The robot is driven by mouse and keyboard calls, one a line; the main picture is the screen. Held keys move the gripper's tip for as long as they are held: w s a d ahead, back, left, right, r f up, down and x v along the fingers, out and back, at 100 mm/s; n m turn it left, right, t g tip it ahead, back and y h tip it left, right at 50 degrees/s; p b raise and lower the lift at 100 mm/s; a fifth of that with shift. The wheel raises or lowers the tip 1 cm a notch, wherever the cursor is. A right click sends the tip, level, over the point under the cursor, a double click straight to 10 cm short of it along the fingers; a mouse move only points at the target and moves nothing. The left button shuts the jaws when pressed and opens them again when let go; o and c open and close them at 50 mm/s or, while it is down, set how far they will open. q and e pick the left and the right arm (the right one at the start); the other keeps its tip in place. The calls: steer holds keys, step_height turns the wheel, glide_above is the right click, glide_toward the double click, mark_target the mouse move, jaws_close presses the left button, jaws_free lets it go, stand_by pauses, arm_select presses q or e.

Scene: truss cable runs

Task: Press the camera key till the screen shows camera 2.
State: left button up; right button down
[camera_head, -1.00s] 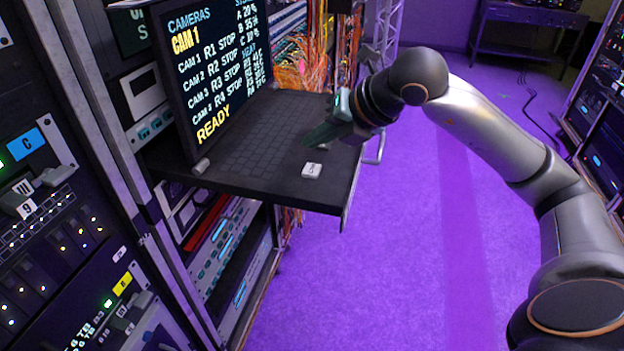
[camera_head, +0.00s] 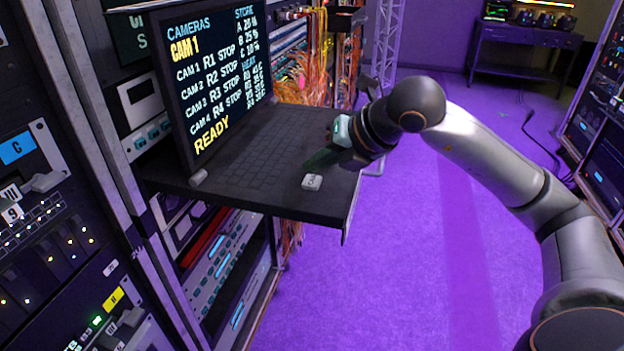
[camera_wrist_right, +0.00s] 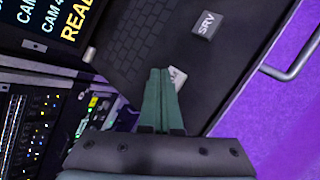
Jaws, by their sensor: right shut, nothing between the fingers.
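The screen (camera_head: 215,75) on the pull-out console reads CAMERAS, CAM 1 in yellow, rows of R1 to R4 STOP, and READY at the bottom. A white key (camera_head: 312,181) lies near the front edge of the console tray; its label is too small to read surely. In the right wrist view a pale key (camera_wrist_right: 178,76), its label partly hidden, shows behind the fingertips. A key marked SRV (camera_wrist_right: 207,25) is farther up there. My right gripper (camera_head: 310,164) is shut and empty, its green fingertips close by the white key; I cannot tell whether they touch it. My left gripper is not in view.
The dark tray (camera_head: 275,199) with its keyboard (camera_head: 255,155) sticks out from the equipment rack. Orange cables (camera_head: 310,75) hang behind it. Open purple floor (camera_head: 400,260) lies to the right, with a table (camera_head: 525,40) at the back.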

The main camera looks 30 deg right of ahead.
stand_by(0.8)
steer(key=shift+f, duration=0.1)
stand_by(0.5)
steer(key=shift+f+b, duration=0.35)
steer(key=shift+b, duration=0.15)
steer(key=shift+f+b, duration=0.45)
stand_by(0.5)
stand_by(0.3)
steer(key=shift+r+p, duration=0.7)
steer(key=shift+r, duration=0.15)
